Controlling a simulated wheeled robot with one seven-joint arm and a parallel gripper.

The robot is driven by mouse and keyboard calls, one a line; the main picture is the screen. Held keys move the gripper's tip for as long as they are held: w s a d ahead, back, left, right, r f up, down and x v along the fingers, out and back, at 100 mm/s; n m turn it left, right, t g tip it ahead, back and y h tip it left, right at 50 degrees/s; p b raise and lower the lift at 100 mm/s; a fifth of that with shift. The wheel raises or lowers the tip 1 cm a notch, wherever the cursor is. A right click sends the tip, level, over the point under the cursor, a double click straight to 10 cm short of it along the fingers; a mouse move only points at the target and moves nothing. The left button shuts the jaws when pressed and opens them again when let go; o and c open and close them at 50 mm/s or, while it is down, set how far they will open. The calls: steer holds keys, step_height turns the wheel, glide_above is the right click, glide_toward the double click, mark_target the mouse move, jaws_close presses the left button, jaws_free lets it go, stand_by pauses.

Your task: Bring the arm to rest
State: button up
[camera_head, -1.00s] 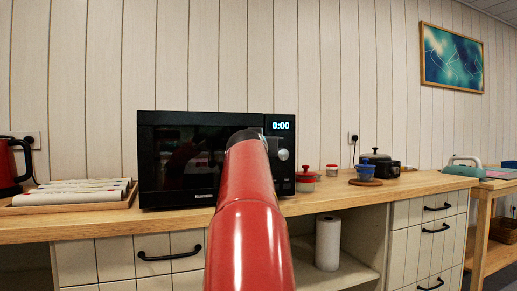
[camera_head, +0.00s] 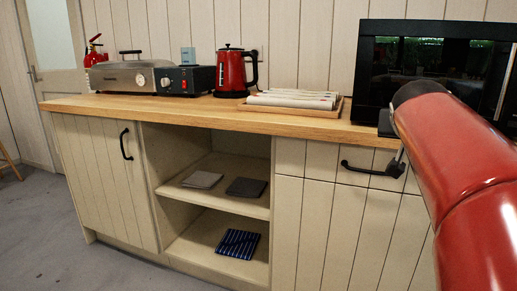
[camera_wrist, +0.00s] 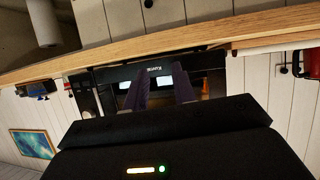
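My red arm (camera_head: 450,150) reaches in from the right in the head view, in front of the black microwave (camera_head: 400,60). My gripper is mostly hidden behind the arm there. In the wrist view, which is upside down, my gripper (camera_wrist: 163,84) shows two dark fingers standing apart. I see nothing held between them. The microwave (camera_wrist: 108,76) is beyond the fingers, with the counter edge (camera_wrist: 130,49) across the picture.
A red kettle (camera_head: 231,73), a tray (camera_head: 318,110) of rolled cloths, a black box (camera_head: 187,80) and a steel appliance (camera_head: 128,77) stand on the wooden counter (camera_head: 205,113). Open shelves (camera_head: 190,240) below hold folded cloths.

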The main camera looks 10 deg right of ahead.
steer(key=s+a+f+n+g+y, duration=0.2)
steer(key=s+a+f, duration=0.6)
steer(key=a+f, duration=0.5)
steer(key=s+a+f+n+g+y, duration=0.2)
steer(key=s+a+f+n+y, duration=0.3)
steer(key=s+a+f, duration=0.4)
steer(key=a+f+y, duration=0.1)
steer(key=a+f, duration=0.3)
steer(key=f, duration=0.1)
steer(key=shift+s+f+g, duration=0.15)
steer(key=shift+g, duration=0.15)
